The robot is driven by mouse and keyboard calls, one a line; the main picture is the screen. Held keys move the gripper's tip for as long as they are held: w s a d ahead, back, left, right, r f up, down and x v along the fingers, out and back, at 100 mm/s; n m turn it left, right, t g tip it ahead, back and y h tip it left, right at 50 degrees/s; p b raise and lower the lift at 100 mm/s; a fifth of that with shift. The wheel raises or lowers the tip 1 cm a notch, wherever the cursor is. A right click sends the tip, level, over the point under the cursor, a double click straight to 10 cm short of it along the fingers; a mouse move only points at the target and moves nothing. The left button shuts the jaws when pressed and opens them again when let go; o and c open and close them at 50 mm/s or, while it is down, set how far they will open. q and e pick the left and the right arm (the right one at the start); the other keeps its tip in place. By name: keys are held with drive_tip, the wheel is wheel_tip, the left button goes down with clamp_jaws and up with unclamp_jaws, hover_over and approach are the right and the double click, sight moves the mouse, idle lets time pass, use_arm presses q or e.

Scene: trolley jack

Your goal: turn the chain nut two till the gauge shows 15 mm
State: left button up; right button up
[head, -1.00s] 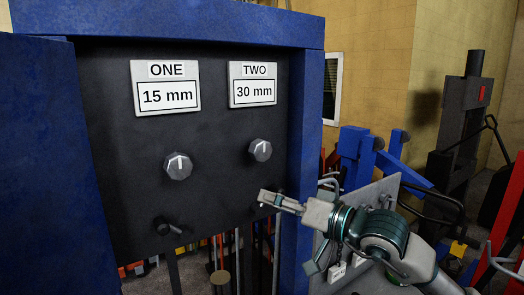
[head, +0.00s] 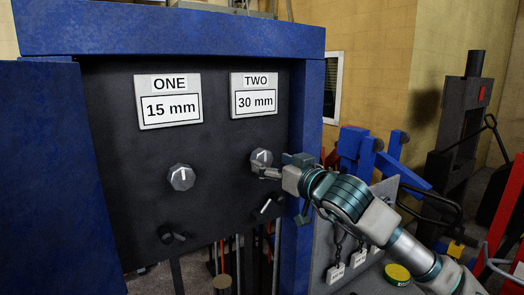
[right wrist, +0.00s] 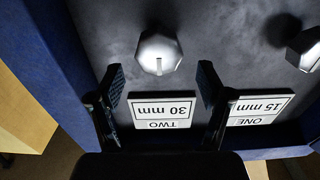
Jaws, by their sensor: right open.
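Chain nut two (head: 261,157) is a grey faceted knob with a white mark, under the gauge labelled TWO (head: 254,96), which reads 30 mm. My right gripper (head: 271,167) is open at the nut's lower right, partly covering it in the head view. In the right wrist view, the nut (right wrist: 158,53) lies ahead of the open fingers (right wrist: 161,82), roughly centred between them; no contact shows. The gauge also shows upside down there (right wrist: 161,111). My left gripper is not in view.
Gauge ONE (head: 169,101) reads 15 mm above its own nut (head: 181,177). Dark pegs (head: 172,235) stick out below the nuts. The blue frame post (head: 304,130) stands close to my right gripper. Tags on chains (head: 335,272) hang at the lower right.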

sight(264, 159)
drive_tip(key=p+x, duration=0.1)
drive_tip(key=x, duration=0.3)
drive_tip(key=shift+w+a, duration=0.15)
drive_tip(key=shift+a, duration=0.1)
drive_tip(key=shift+w+p, duration=0.3)
drive_tip(key=shift+w, duration=0.05)
drive_tip(key=shift+d, duration=0.15)
drive_tip(key=shift+s, duration=0.1)
drive_tip(key=c, duration=1.2)
